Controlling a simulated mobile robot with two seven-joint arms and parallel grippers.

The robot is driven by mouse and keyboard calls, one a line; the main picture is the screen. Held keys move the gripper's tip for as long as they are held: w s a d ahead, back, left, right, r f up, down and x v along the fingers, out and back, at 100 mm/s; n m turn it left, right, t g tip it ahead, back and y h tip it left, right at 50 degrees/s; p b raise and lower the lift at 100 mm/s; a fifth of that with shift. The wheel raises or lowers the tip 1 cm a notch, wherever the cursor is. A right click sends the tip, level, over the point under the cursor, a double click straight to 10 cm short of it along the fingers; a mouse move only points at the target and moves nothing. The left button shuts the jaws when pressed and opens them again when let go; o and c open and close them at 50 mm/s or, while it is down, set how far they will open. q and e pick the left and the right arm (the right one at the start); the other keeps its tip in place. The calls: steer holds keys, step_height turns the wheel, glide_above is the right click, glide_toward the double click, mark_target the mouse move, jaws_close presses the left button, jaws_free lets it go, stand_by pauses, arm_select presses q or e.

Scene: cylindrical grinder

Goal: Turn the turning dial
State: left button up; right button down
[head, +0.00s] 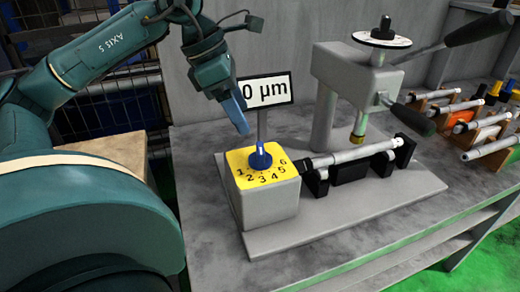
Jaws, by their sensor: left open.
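The turning dial is a blue knob (261,157) on a yellow plate (242,164) with numbers around it, on top of a grey box (268,204). The knob's white mark points toward the back, away from the visible numbers. My right gripper is not in view.
A sign reading "0 µm" (268,90) stands on a post just behind the knob. A metal shaft (350,154) lies in black holders right of the box. A grinder head (352,75) with handles stands behind. Several shafts rest in racks (462,118) at the right. The front bench is clear.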

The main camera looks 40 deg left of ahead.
mark_target(260, 147)
arm_select(q)
steer(key=x, duration=0.9)
steer(key=shift+d+f, duration=0.2)
steer(key=shift+w+f, duration=0.15)
steer(key=shift+f, duration=0.1)
steer(key=shift+d+f, duration=0.1)
steer(key=shift+f, duration=0.1)
steer(key=c, duration=0.9)
steer(key=shift+c, duration=0.2)
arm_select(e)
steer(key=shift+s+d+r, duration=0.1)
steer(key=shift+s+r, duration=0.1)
